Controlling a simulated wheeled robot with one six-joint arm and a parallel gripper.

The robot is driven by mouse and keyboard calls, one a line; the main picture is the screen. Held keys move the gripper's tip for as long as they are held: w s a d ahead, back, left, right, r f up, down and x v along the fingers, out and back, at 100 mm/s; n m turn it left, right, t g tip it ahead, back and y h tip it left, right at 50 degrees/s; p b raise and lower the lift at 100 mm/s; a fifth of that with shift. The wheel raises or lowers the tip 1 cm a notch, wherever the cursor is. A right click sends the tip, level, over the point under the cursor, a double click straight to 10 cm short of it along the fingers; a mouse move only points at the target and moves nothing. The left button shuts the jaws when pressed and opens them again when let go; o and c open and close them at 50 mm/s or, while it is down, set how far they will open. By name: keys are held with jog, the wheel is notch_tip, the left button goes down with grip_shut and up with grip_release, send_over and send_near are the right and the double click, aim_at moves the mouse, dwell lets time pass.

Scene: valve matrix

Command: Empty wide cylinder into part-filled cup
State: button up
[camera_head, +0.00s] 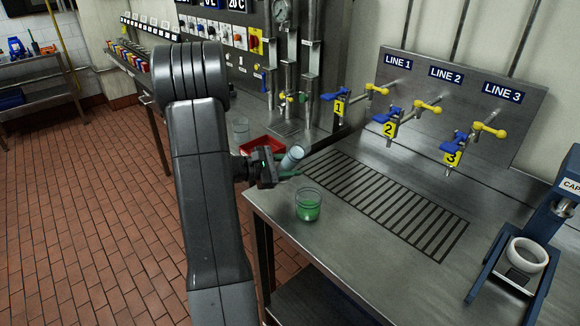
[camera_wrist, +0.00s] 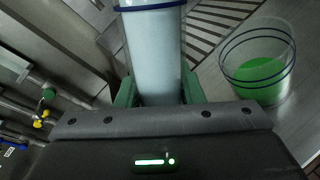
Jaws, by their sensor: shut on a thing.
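My gripper (camera_head: 282,174) is shut on a clear cylinder (camera_head: 292,157) with pale contents, held tilted above the bench's front edge. The cylinder also shows between the green fingers in the wrist view (camera_wrist: 154,50). A clear cup (camera_head: 308,204) part-filled with green liquid stands upright on the bench, below and right of my gripper. The cup is at the right in the wrist view (camera_wrist: 258,68). The cylinder's mouth is apart from the cup and not over it in the head view. No stream of liquid shows.
A slotted drain grate (camera_head: 385,205) lies behind the cup, under three numbered taps (camera_head: 388,125). A red tray (camera_head: 262,146) and another clear vessel (camera_head: 240,130) stand behind my gripper.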

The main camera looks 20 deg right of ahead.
jog(key=shift+r+m+t+p, duration=0.3)
jog(key=shift+r+m+p, duration=0.1)
jog(key=shift+r+m, duration=0.2)
dwell(1.3)
jog(key=shift+w+a+r+m+t+y+p, duration=0.2)
jog(key=shift+w+r+m+t+y+p, duration=0.2)
jog(key=shift+r+m, duration=0.3)
jog(key=shift+w+a+r+m+t+y+p, duration=0.25)
jog(key=shift+w+r+m+p, duration=0.2)
jog(key=shift+r, duration=0.4)
dwell(4.5)
